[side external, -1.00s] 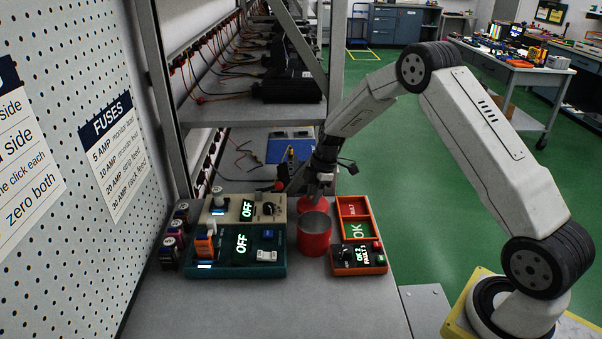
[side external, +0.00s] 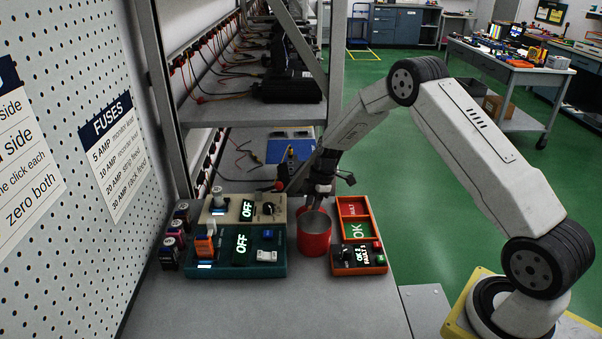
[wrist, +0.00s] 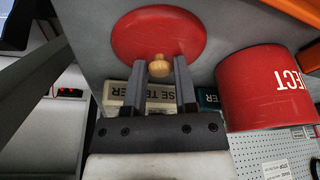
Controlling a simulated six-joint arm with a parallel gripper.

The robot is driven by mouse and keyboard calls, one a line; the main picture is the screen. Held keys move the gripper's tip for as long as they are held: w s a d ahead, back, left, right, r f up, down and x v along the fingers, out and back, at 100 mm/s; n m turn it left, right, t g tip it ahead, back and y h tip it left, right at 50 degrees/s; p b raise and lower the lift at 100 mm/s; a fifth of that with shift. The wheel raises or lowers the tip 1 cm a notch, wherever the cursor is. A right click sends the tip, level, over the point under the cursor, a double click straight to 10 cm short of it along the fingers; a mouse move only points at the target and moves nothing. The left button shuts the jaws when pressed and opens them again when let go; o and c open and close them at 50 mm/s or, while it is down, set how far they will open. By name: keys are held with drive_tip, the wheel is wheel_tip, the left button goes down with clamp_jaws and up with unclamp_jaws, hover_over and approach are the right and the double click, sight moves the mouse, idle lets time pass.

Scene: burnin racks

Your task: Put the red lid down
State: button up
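The red lid (wrist: 140,38) is a round disc with a small wooden knob (wrist: 159,67). My gripper (wrist: 160,72) has its fingers close on both sides of the knob and appears shut on it. In the side view my gripper (side external: 315,198) is low behind the red can, and only a sliver of the lid (side external: 303,211) shows there. The lid is over or at the grey bench; whether it touches the bench is hidden. The red can (side external: 315,240) stands upright and open-topped on the bench; it also shows at the right of the wrist view (wrist: 262,95).
Left of the can are a beige tester (side external: 230,208) and a teal tester (side external: 215,262), both reading OFF. On the right is an orange-framed tray with OK and FAULT panels (side external: 357,229). Several small jars (side external: 172,245) stand at the left. The front bench is clear.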

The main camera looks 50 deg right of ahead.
sight(322, 210)
drive_tip(key=shift+o, duration=1.3)
drive_tip(key=shift+r, duration=0.15)
drive_tip(key=v, duration=1.2)
drive_tip(key=shift+s, duration=0.1)
drive_tip(key=s+a+r+m+h, duration=0.1)
drive_tip(key=s+a+m, duration=0.6)
drive_tip(key=s, duration=0.4)
drive_tip(key=s+a+m+t+h, duration=0.1)
drive_tip(key=s+a+m, duration=0.5)
drive_tip(key=s, duration=0.5)
drive_tip(key=shift+a+r+m+t+h, duration=0.3)
drive_tip(key=shift+a+r+m+h, duration=0.1)
drive_tip(key=shift+a, duration=0.5)
